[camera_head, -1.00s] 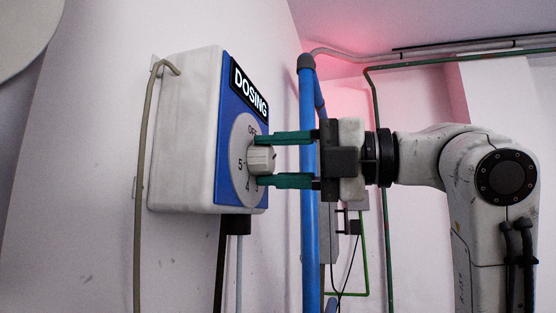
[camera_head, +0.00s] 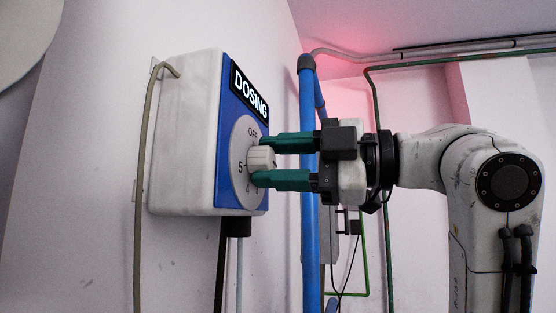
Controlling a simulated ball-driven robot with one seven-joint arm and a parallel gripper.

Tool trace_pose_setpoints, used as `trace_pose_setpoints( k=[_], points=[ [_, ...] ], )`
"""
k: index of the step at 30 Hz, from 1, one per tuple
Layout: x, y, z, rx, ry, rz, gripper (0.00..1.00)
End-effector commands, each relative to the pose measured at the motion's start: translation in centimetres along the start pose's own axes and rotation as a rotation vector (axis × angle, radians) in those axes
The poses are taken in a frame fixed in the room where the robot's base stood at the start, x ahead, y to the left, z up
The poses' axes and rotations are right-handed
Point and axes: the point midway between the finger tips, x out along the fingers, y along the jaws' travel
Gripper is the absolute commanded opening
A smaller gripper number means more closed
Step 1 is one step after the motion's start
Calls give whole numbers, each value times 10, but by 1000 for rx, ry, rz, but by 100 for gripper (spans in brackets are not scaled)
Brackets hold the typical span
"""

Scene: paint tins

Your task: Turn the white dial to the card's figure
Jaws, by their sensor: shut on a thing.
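The white dial (camera_head: 258,159) sits on a grey round scale plate (camera_head: 239,178) on the blue front of the wall box marked DOSING. "OFF" shows at the top of the scale and "5" at its left; the lower figures are hard to read. My gripper (camera_head: 259,161) has its two green fingers shut on the dial, one above and one below, coming in from the right. The fingers hide part of the scale and the dial's far side. I cannot tell which figure the dial points to. The card does not show.
The white dosing box (camera_head: 187,135) is fixed to the wall, with a tan cable (camera_head: 143,190) along its left side. A blue pipe (camera_head: 307,245) stands upright behind my gripper. Green and grey pipes run along the back wall.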

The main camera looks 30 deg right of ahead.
Motion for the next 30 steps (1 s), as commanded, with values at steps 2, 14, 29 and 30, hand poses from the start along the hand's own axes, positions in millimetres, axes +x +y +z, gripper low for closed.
trace_pose_setpoints(
  k=[2,14,29,30],
  points=[
    [0,0,2,13,-5,0,13],
    [0,-1,2,20,-5,-1,13],
    [0,0,1,17,-2,0,69],
    [-1,0,1,17,-2,0,69]
  ],
)
